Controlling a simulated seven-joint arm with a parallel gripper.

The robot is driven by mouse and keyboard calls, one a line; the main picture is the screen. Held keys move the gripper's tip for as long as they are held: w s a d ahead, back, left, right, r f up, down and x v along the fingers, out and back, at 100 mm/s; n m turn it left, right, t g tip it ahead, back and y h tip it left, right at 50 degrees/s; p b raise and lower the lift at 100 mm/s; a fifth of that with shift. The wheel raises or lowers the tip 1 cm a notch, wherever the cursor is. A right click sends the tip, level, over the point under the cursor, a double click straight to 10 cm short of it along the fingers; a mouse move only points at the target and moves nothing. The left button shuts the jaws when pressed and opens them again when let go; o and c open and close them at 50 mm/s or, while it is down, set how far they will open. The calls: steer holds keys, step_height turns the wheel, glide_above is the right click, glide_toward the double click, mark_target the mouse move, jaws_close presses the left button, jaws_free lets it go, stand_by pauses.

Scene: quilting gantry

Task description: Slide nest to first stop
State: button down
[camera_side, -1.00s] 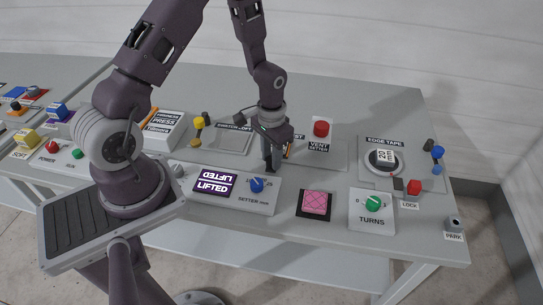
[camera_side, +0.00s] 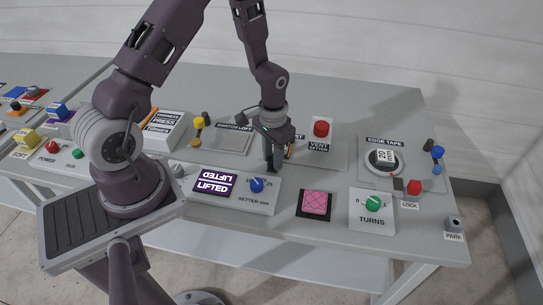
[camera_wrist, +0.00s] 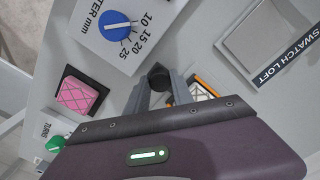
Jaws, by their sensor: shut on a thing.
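My gripper (camera_side: 272,165) points down at the middle of the bench, and its fingers are shut on a dark knob (camera_wrist: 159,76) in the wrist view. Beside the knob, an orange-edged piece with a white patterned top (camera_wrist: 202,91) shows partly behind my gripper. In the side view only a sliver of its orange edge (camera_side: 290,151) shows. It appears to be the nest, as a label ending in "EST" stands beside it. How the knob joins it is hidden. No stop can be made out.
A setter panel with a blue dial (camera_side: 257,185) lies in front of my gripper. A pink quilted pad (camera_side: 315,203) and the turns box (camera_side: 372,221) stand to the right. A red vent button (camera_side: 321,128) is behind right, and the swatch loft frame (camera_side: 228,140) behind left.

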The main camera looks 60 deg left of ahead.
steer(key=w+d, duration=0.7)
steer(key=shift+w+d, duration=0.1)
steer(key=shift+w, duration=0.05)
steer(key=c, duration=1.1)
jaws_free()
steer(key=shift+r, duration=0.15)
